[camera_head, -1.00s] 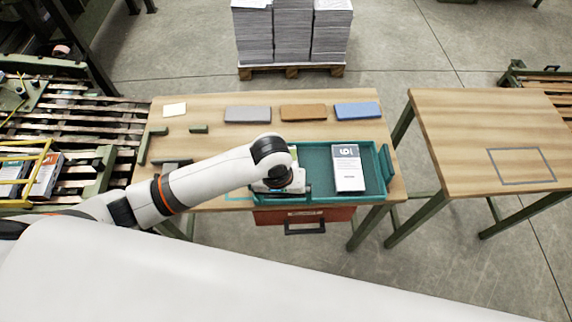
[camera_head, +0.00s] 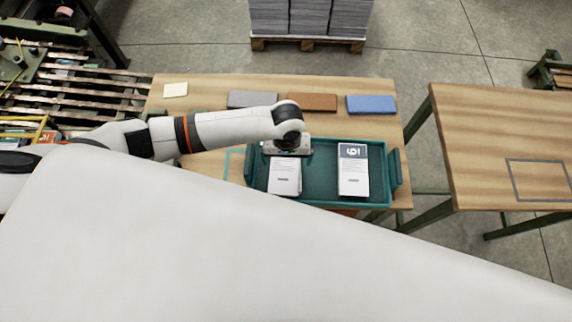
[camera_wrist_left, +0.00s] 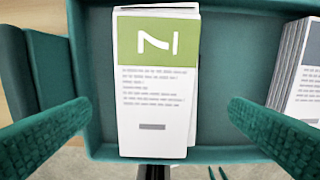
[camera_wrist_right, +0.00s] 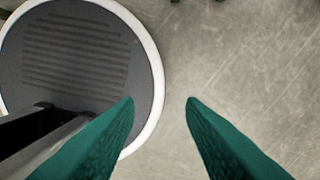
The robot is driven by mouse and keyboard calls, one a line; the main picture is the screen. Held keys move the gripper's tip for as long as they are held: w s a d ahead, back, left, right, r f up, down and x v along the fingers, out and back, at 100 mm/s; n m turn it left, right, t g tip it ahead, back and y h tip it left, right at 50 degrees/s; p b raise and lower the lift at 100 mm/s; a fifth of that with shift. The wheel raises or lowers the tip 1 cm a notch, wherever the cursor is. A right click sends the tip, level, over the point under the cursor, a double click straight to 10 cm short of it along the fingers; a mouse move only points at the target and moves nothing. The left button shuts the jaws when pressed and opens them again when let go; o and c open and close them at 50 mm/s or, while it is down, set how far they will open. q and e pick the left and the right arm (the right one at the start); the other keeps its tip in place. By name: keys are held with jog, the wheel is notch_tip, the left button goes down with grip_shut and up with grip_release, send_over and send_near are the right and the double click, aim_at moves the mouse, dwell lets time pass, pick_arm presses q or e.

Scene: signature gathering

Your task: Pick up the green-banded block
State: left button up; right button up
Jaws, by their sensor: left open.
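The green-banded block (camera_wrist_left: 156,85) lies in the teal tray (camera_wrist_left: 235,60). It is white with grey print lines, and its green band carries a white digit. In the head view the white part of this block (camera_head: 285,177) shows, but my left gripper (camera_head: 287,148) hides the band. In the left wrist view the open fingers of my left gripper (camera_wrist_left: 160,105) are on either side of the block, with a gap on both sides. My right gripper (camera_wrist_right: 160,102) is open and empty above the floor, away from the table.
A dark-banded block (camera_head: 354,176) lies in the right half of the tray. Grey (camera_head: 252,99), brown (camera_head: 311,102) and blue (camera_head: 371,104) pads lie behind the tray. A second table (camera_head: 490,130) with an outlined rectangle stands at the right. A slatted conveyor (camera_head: 90,90) is at the left.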

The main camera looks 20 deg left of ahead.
aim_at(286, 165)
pick_arm(q)
jog(key=shift+w+f, duration=0.15)
jog(key=shift+f, duration=0.5)
notch_tip(286, 165, down, 3)
jog(key=shift+a+f+p, duration=0.15)
jog(key=shift+f+p, duration=0.05)
jog(key=shift+p, duration=0.15)
jog(key=shift+f, duration=0.55)
jog(key=shift+c, duration=0.8)
jog(key=shift+w, duration=0.1)
jog(key=c, duration=1)
pick_arm(e)
jog(key=shift+w+r, duration=0.4)
jog(key=shift+w, duration=0.35)
